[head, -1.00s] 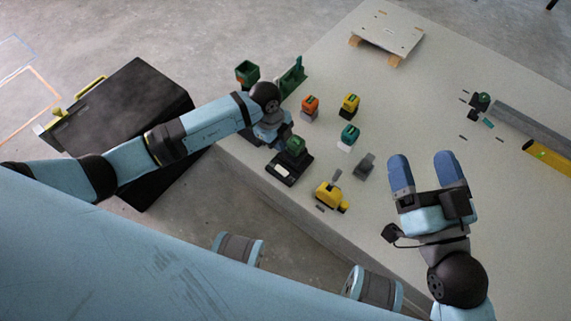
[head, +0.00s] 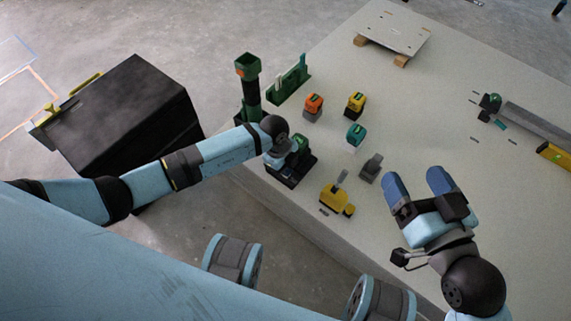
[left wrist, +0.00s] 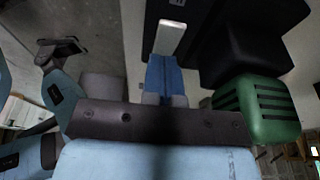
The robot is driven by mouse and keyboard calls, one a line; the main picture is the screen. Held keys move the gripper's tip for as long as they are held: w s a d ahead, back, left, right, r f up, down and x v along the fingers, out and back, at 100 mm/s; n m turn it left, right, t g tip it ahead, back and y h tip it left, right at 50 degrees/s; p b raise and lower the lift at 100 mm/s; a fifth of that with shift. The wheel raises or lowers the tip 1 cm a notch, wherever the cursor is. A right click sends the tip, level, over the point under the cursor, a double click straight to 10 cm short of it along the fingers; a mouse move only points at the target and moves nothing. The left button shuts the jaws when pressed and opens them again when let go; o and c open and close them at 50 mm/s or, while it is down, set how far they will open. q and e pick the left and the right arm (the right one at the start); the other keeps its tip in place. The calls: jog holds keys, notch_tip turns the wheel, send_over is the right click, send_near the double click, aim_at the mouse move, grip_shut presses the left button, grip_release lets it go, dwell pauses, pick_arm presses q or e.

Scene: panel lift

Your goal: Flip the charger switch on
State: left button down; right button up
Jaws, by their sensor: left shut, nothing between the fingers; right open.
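The charger is a black base (head: 283,178) near the table's left edge, with a green battery (head: 303,143) on it. In the left wrist view the black charger (left wrist: 215,18) and the green battery (left wrist: 262,112) lie at the right. My left gripper (left wrist: 166,60) is shut and empty. Its blue fingertips are at or just above a small pale rectangle (left wrist: 172,37) on the charger; I cannot tell whether they touch, or whether this is the switch. My left wrist hides these fingers in the head view. My right gripper (head: 412,184) is open and empty over the table.
A yellow tool (head: 336,199), a grey block (head: 371,168), and orange (head: 313,105), yellow (head: 355,104) and teal (head: 355,134) batteries stand close by. A green-topped post (head: 248,80) rises behind my left arm. A black case (head: 120,110) stands left of the table.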

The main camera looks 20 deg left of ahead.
pick_arm(q)
jog(key=shift+f, duration=0.3)
pick_arm(e)
jog(key=shift+f, duration=0.1)
